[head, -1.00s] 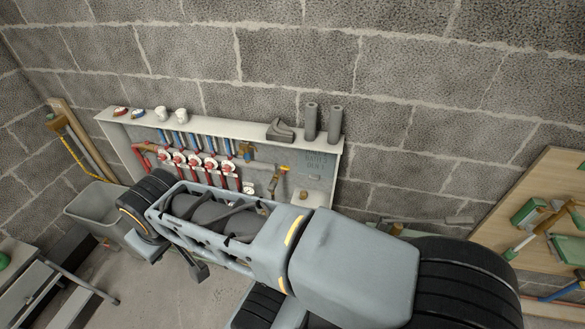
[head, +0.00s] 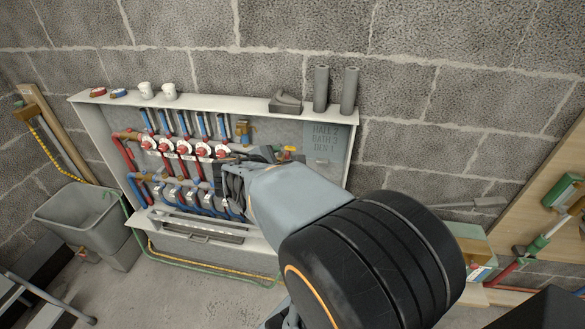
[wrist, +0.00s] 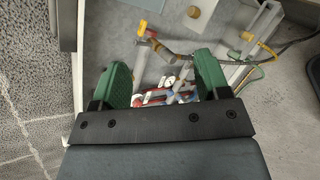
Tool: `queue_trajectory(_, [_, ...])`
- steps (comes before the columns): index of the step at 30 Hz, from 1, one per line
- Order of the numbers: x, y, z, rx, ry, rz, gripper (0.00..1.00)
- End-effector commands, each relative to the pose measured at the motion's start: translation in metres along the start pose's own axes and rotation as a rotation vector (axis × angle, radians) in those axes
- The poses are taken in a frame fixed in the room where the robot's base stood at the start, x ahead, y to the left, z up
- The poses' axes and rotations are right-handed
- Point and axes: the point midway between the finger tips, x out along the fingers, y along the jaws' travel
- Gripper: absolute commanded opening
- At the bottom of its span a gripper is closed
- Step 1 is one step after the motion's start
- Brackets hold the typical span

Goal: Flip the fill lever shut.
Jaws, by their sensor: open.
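My gripper (wrist: 165,79) shows in the wrist view with its two green fingers spread wide and nothing held between them. In the head view my arm reaches across the right part of the wall cabinet and hides most of the gripper. A small yellow lever (head: 289,149) with some red by it shows just above my arm, at the right of the manifold; its lower part is hidden. In the wrist view a small yellow lever-like piece (wrist: 142,28) on brass fittings lies beyond the fingertips, apart from them. I cannot tell its exact angle.
The white cabinet (head: 85,125) holds red valves (head: 185,148), blue and red pipes and a lettered plate (head: 322,140). Mugs (head: 145,90) and grey tubes (head: 349,91) stand on top. A grey tub (head: 75,222) is at left. A tool board (head: 520,215) is at right.

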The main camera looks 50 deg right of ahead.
Motion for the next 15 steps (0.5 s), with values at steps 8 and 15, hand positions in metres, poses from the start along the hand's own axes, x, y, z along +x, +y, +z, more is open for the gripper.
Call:
queue_trajectory(8, [0.093, -0.007, -0.046, -0.591, -0.249, 0.274, 0.69])
queue_trajectory(15, [0.119, -0.003, -0.069, -0.848, -0.339, 0.392, 0.69])
